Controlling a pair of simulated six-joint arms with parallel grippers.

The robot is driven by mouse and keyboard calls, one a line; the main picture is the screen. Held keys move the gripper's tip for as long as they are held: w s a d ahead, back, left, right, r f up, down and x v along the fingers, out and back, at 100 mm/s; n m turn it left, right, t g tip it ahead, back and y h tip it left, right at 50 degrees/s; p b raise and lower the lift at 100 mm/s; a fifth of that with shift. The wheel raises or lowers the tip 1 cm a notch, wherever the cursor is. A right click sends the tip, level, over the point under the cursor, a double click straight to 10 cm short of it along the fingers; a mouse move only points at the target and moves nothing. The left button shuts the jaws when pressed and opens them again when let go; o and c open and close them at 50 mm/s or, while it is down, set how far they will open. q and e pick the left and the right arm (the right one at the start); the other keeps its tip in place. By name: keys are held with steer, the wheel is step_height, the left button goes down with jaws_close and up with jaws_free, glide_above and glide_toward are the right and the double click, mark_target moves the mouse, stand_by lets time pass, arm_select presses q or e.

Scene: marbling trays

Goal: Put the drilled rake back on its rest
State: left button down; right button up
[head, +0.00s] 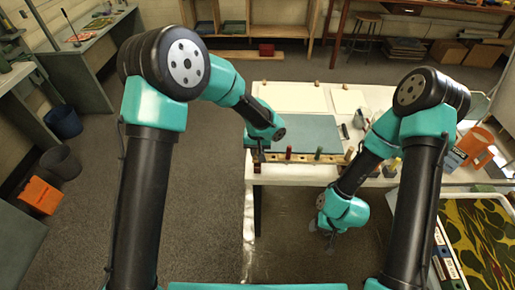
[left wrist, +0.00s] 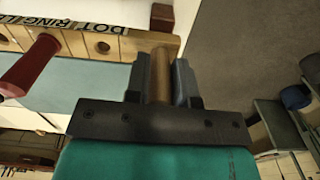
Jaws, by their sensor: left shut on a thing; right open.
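My left gripper (head: 256,160) is shut on an upright round wooden handle (left wrist: 160,75). It is at the left end of a light wooden rack (head: 303,158), by the table's front left corner. In the left wrist view the rack (left wrist: 121,45) has drilled holes and a label strip reading "DOT" and "RING". The handle stands close against the rack's end; what is below it is hidden, so I cannot tell whether it is seated. No rake head shows clearly. My right gripper (head: 329,237) is open and empty, low in front of the table, over the floor.
A red-handled tool (left wrist: 28,68) stands in the rack, with other pegs to its right. A blue-grey sheet (head: 308,133) lies behind the rack. A tray with yellow-green marbling (head: 445,262) stands at the right. Small bottles and an orange box (head: 476,146) crowd the table's right.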

arm_select(q)
steer(key=shift+f, duration=0.7)
steer(key=c, duration=0.9)
jaws_free()
steer(key=shift+r, duration=0.1)
step_height(320, 180, up, 17)
steer(key=shift+r, duration=0.1)
